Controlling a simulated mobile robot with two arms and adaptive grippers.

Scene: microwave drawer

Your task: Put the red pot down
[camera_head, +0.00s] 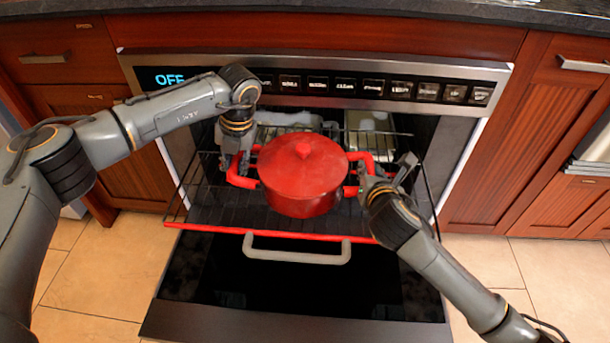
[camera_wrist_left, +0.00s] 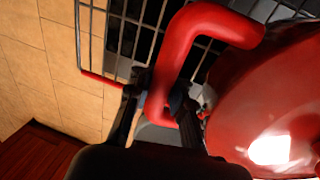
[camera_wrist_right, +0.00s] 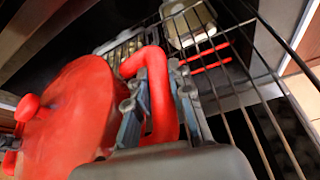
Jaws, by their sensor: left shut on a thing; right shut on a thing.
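The red pot (camera_head: 302,178), with its lid on and a round knob on top, is over the pulled-out wire rack (camera_head: 225,205) of the open oven. My left gripper (camera_head: 236,158) is shut on the pot's left handle; the handle passes between its fingers in the left wrist view (camera_wrist_left: 158,108). My right gripper (camera_head: 368,180) is shut on the pot's right handle, which also shows between its fingers in the right wrist view (camera_wrist_right: 160,100). The pot looks about level. Its underside is hidden, so I cannot tell whether it touches the rack.
The oven door (camera_head: 300,315) is folded down in front, with a grey handle (camera_head: 296,250). The rack has a red front bar (camera_head: 280,236). Metal trays (camera_head: 372,130) sit deeper in the oven. Wooden cabinets (camera_head: 530,140) flank it under a dark countertop (camera_head: 420,8).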

